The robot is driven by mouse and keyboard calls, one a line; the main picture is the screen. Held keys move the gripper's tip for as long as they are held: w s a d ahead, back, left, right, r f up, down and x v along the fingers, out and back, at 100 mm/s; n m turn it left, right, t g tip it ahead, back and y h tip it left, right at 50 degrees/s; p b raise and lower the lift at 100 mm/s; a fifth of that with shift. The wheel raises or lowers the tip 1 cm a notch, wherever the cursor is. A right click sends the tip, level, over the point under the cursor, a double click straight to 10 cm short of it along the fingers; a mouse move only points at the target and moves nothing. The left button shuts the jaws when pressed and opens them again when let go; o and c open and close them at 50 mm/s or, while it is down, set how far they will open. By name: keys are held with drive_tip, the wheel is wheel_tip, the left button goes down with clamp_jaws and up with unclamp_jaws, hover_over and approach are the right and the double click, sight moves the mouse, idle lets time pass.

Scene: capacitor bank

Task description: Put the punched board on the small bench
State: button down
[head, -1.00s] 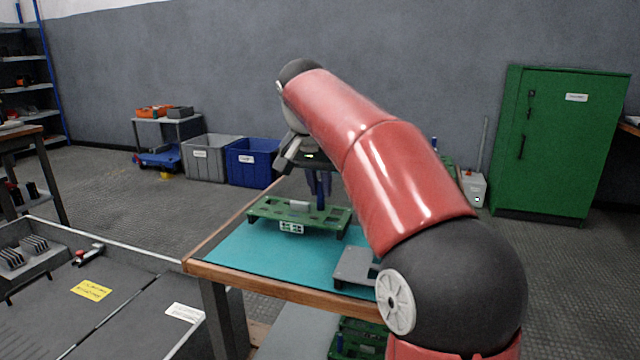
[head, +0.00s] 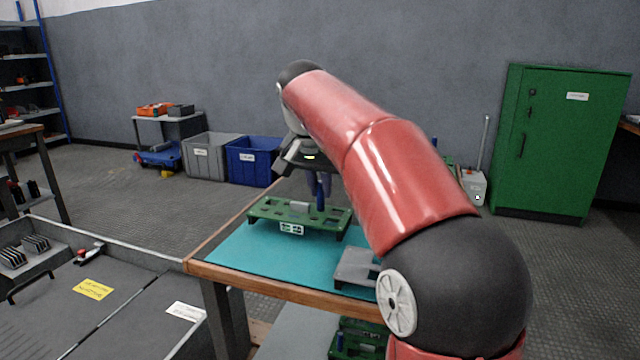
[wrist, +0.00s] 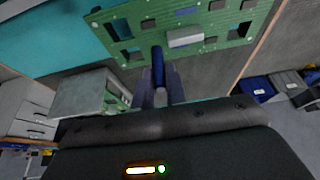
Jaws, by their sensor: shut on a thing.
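The punched board (head: 270,213) is a green plate with square holes and a white label, over the teal mat on the small bench (head: 204,262). Short dark feet show under it, and it looks level. A blue post (head: 320,198) stands upright at the board. My gripper (head: 317,181) is above the board, pointing down, with its jaws shut on the post. The wrist view shows the post (wrist: 158,68) between the two fingers (wrist: 159,88), with the board (wrist: 215,30) beyond. Whether the post is fixed to the board cannot be told.
A grey low stand (head: 355,264) sits on the mat at the right front, partly behind my arm. More green boards (head: 358,340) lie below the bench. A grey bin (head: 203,158) and a blue bin (head: 250,164) stand behind. A grey tray-like surface (head: 130,310) is at the left.

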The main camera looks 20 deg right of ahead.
drive_tip(key=shift+f, duration=0.6)
idle(0.9)
drive_tip(key=c, duration=1.3)
unclamp_jaws()
drive_tip(key=shift+c, duration=0.2)
